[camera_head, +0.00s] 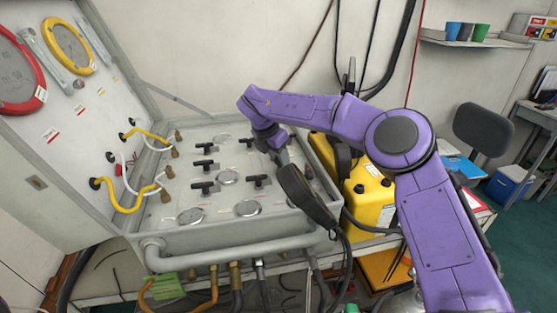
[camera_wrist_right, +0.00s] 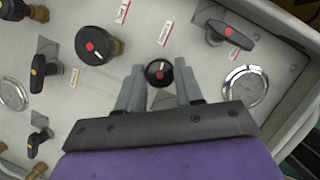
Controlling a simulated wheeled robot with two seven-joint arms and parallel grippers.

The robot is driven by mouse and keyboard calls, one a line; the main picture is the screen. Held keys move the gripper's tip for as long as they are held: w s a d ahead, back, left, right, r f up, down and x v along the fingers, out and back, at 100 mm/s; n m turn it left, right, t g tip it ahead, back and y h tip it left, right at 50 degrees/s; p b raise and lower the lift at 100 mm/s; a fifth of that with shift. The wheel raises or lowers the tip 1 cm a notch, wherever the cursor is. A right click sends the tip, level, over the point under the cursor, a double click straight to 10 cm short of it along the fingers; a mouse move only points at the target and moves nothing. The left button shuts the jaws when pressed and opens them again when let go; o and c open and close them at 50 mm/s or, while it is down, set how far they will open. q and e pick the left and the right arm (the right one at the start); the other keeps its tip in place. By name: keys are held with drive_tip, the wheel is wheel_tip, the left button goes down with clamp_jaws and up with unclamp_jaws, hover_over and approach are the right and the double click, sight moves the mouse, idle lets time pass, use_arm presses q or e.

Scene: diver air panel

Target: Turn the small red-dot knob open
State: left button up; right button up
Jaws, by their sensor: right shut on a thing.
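The small red-dot knob (camera_wrist_right: 159,72) is round and black with a red dot and a pale line on its face. In the right wrist view it sits between the two grey fingertips of my right gripper (camera_wrist_right: 160,75), which is shut on it from both sides. In the head view my right gripper (camera_head: 279,155) reaches down to the far right part of the grey panel (camera_head: 218,136), and the arm and gripper hide the knob there. My left gripper is not in view.
A larger red-dot knob (camera_wrist_right: 92,45) is left of the small one, and a red-dot lever handle (camera_wrist_right: 230,29) is right. A round gauge (camera_wrist_right: 245,87) lies close by. Yellow hoses (camera_head: 130,206) hang at the panel's left; a yellow case (camera_head: 369,198) stands at its right.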

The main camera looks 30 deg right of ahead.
drive_tip(key=n+t+b, duration=0.1)
drive_tip(key=n+b, duration=0.1)
drive_tip(key=shift+f+n, duration=0.15)
drive_tip(key=shift+n, duration=0.25)
drive_tip(key=shift+s+d+n+t+y+b, duration=0.1)
drive_tip(key=shift+n+t+y+b, duration=0.35)
drive_tip(key=shift+n, duration=0.45)
drive_tip(key=shift+n+y, duration=0.25)
drive_tip(key=shift+n, duration=0.65)
drive_tip(key=n, duration=0.1)
drive_tip(key=n+t, duration=0.1)
drive_tip(key=shift+d+r+n+y, duration=0.1)
drive_tip(key=shift+r+n+y, duration=0.2)
drive_tip(key=shift+y, duration=0.1)
drive_tip(key=shift+n+y+p, duration=0.5)
drive_tip(key=shift+n+p, duration=0.05)
drive_tip(key=shift+n, duration=0.85)
drive_tip(key=shift+f, duration=0.1)
drive_tip(key=o, duration=1)
drive_tip(key=shift+s, duration=0.1)
